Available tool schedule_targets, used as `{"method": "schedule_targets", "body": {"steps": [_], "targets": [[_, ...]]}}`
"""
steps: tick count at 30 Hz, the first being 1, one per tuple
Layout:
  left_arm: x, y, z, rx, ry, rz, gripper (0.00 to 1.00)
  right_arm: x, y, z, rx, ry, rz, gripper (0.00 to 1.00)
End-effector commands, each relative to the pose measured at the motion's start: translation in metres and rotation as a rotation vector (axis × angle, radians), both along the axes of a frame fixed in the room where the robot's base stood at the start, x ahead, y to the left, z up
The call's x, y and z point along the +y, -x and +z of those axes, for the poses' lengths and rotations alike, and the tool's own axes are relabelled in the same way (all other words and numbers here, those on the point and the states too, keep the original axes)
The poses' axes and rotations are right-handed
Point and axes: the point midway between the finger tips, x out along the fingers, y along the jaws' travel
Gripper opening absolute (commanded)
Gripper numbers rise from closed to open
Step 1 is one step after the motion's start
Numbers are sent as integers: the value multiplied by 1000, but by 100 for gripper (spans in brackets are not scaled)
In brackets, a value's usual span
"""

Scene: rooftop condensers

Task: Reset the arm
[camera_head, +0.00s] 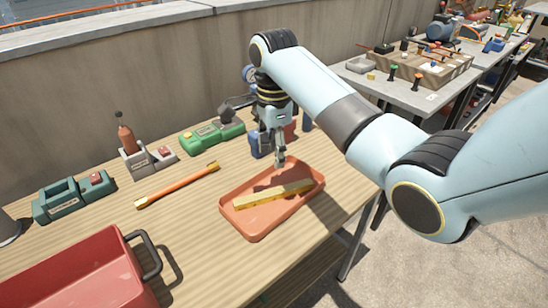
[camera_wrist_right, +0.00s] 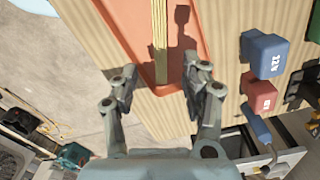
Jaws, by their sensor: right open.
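My right arm comes in from the right in the head view. Its gripper (camera_head: 280,160) points down above the far edge of an orange tray (camera_head: 262,226). In the right wrist view the gripper (camera_wrist_right: 162,92) is open, with nothing between its fingers. A yellow wooden bar (camera_head: 272,194) lies in the tray; its end also shows in the wrist view (camera_wrist_right: 160,45), just beyond the fingertips. My left gripper is in neither view.
A red bin (camera_head: 75,280) with a dark handle stands at front left. An orange rod (camera_head: 178,186), a green device (camera_head: 212,135), a teal device (camera_head: 75,197) and a grey holder (camera_head: 148,160) sit on the wooden table. Blue (camera_wrist_right: 264,53) and red (camera_wrist_right: 259,93) blocks lie beside the tray.

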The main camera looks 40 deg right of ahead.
Motion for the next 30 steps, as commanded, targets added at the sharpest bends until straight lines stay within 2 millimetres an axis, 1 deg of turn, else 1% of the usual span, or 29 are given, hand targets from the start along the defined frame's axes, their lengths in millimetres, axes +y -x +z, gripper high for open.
{"method": "schedule_targets", "body": {"steps": [13,16,17,20,21,23,24,27,30], "targets": [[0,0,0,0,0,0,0,0,0,-1,0,0,1,46],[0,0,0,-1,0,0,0,1,8,-5,-6,6,53,46],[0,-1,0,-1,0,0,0,1,14,-9,-10,9,91,46],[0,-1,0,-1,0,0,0,5,46,-21,-39,33,309,46],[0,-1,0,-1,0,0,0,7,64,-26,-54,47,432,46],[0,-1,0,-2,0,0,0,11,93,-30,-78,75,636,46],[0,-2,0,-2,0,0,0,13,111,-30,-94,97,769,46],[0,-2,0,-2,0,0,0,18,148,-24,-119,145,1038,46],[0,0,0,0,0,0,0,22,176,-16,-132,185,1239,46]]}}
